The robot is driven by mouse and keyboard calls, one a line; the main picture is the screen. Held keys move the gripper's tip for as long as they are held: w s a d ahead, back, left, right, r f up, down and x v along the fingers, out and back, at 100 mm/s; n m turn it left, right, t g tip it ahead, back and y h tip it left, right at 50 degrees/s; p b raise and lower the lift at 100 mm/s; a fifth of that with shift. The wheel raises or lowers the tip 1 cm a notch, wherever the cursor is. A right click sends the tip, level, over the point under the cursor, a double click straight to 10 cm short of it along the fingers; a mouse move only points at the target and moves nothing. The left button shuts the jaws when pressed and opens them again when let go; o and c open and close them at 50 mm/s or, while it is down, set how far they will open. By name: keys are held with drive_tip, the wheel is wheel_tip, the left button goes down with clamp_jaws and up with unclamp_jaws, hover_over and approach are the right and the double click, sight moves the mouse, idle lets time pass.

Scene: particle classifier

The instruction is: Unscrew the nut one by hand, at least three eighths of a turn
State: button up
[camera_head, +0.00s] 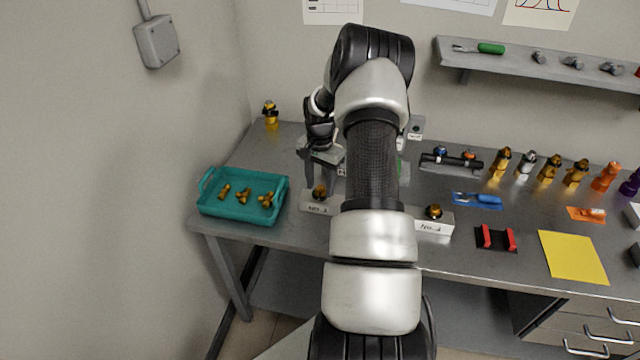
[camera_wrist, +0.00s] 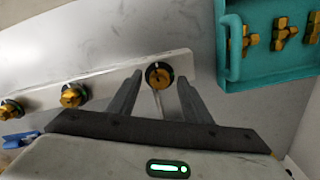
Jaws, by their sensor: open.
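A brass nut (camera_wrist: 159,76) on a dark round base sits at the end of a pale bar nearest the teal tray. It is also in the head view (camera_head: 320,190), on a pale block with a label too small to read surely. My gripper (camera_wrist: 159,80) is open, with one finger on each side of this nut in the wrist view. I cannot tell whether the fingers touch it. In the head view my gripper (camera_head: 321,172) points down near the nut, partly behind my arm. A second nut (camera_wrist: 74,95) and a third nut (camera_wrist: 12,110) follow along the bar.
The teal tray (camera_head: 243,217) holds brass fittings left of the bar. My arm hides the bar's middle. Right of it lie a blue tool (camera_head: 477,200), a red-and-black holder (camera_head: 496,238) and a yellow sheet (camera_head: 573,258). Several fittings stand at the back right.

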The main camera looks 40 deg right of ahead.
drive_tip(key=shift+c, duration=0.3)
drive_tip(key=c, duration=1)
drive_tip(key=shift+n, duration=0.3)
